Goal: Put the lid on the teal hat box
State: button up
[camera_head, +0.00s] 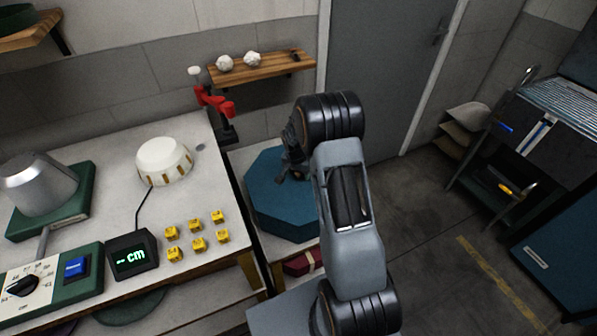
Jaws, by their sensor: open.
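The teal octagonal hat box (268,218) stands on a low pale surface to the right of the main bench. Its top looks flat and closed, as if the lid (265,180) lies over it, but I cannot make out a seam between lid and box. My gripper (292,172) is open over the right part of the flat top. My arm hides the right side of the box. I cannot tell whether the fingertips touch the lid.
The bench (100,150) at left holds a white domed piece (164,161), yellow blocks (198,238), a display (131,255) and a metal cone (40,183). A red clamp-like tool (213,103) stands at its back corner. A wooden shelf (262,67) is behind.

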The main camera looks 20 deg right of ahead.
notch_tip(320, 180, up, 14)
jog(key=s+a, duration=0.1)
jog(key=a, duration=0.1)
jog(key=s+a+r+n, duration=0.3)
jog(key=s, duration=0.4)
jog(key=s+a+r+n+t+y, duration=0.1)
jog(key=s+a+r+n, duration=0.2)
jog(key=s, duration=0.5)
jog(key=s+a+r+n+t, duration=0.1)
jog(key=s+a+r+n, duration=0.2)
jog(key=s, duration=0.4)
jog(key=shift+s+n, duration=0.3)
jog(key=shift+s, duration=0.05)
jog(key=shift+a, duration=0.1)
